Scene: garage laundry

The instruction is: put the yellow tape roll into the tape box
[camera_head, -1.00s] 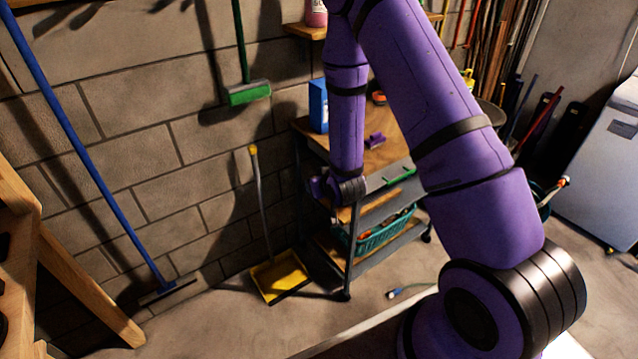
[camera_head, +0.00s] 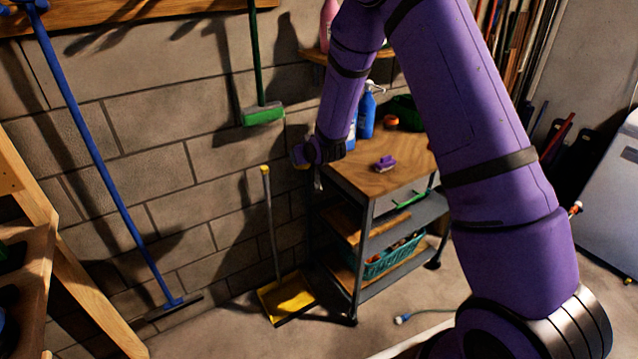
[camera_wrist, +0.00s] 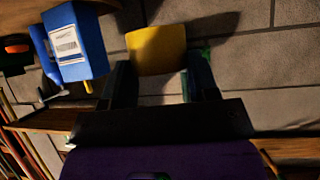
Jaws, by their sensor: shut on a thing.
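My gripper (camera_head: 302,160) is above the front left corner of the cart, beside the block wall. In the wrist view, a yellow rounded piece (camera_wrist: 157,48), which looks like the yellow tape roll, sits between the two fingers of my gripper (camera_wrist: 160,75). The gripper is shut on it. A blue container with a white label (camera_wrist: 78,42) is left of the fingers in the wrist view. I cannot make out the tape box for certain.
The cart's wooden top (camera_head: 400,180) holds a purple object (camera_head: 385,163), an orange item (camera_head: 390,121), a blue spray bottle (camera_head: 366,112) and a green container (camera_head: 408,112). A teal basket (camera_head: 392,258) is below. A yellow dustpan (camera_head: 287,297) stands on the floor.

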